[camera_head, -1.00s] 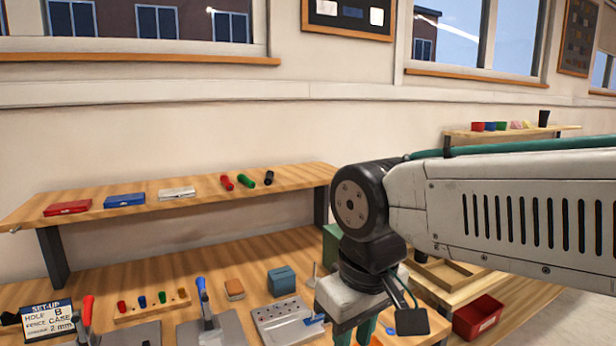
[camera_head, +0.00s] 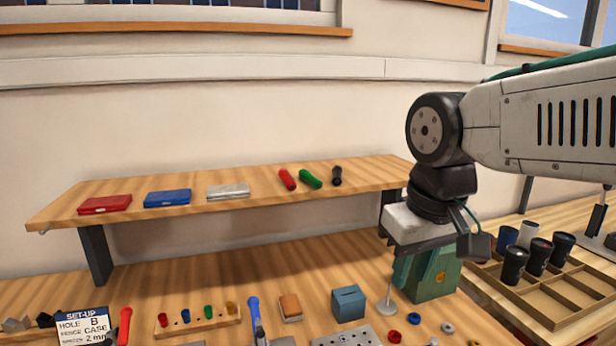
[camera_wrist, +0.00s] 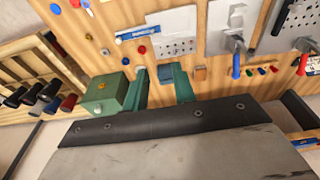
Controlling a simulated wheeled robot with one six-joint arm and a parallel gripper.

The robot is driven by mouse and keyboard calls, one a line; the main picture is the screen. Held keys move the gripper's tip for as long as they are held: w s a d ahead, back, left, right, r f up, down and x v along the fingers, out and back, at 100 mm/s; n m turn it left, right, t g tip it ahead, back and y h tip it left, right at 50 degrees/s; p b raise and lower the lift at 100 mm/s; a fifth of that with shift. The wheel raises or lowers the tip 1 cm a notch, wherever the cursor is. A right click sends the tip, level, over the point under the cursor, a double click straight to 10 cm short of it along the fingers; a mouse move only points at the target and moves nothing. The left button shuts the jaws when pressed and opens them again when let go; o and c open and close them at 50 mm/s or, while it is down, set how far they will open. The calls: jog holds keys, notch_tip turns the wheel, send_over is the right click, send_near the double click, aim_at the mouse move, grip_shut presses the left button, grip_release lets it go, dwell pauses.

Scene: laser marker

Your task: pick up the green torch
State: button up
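The green torch (camera_head: 310,179) lies on the raised wooden shelf (camera_head: 240,205), between a red torch (camera_head: 287,179) and a black torch (camera_head: 337,176). My gripper (camera_head: 424,268) hangs to the right of the torches and lower than the shelf top, pointing down over the bench, apart from them. In the wrist view its two green fingers (camera_wrist: 160,88) stand apart with nothing between them. The green torch is not visible in the wrist view.
Red (camera_head: 104,204), blue (camera_head: 167,197) and silver (camera_head: 228,190) cases lie on the shelf's left. Below are a green box (camera_head: 432,282), a teal box (camera_head: 348,303), and toggle clamps (camera_head: 256,318). The air above the shelf is free.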

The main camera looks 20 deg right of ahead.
jog(key=w+a+r+t, duration=0.1)
jog(key=w+r, duration=0.3)
jog(key=w, duration=0.4)
jog(key=w+a+r, duration=0.1)
jog(key=w+r, duration=0.2)
jog(key=w, duration=0.6)
jog(key=n+t, duration=0.1)
jog(key=t, duration=0.1)
send_near(317, 180)
jog(key=f, duration=0.1)
jog(key=x, duration=0.8)
jog(key=shift+w+r, duration=0.1)
jog(key=shift+w, duration=0.05)
grip_shut()
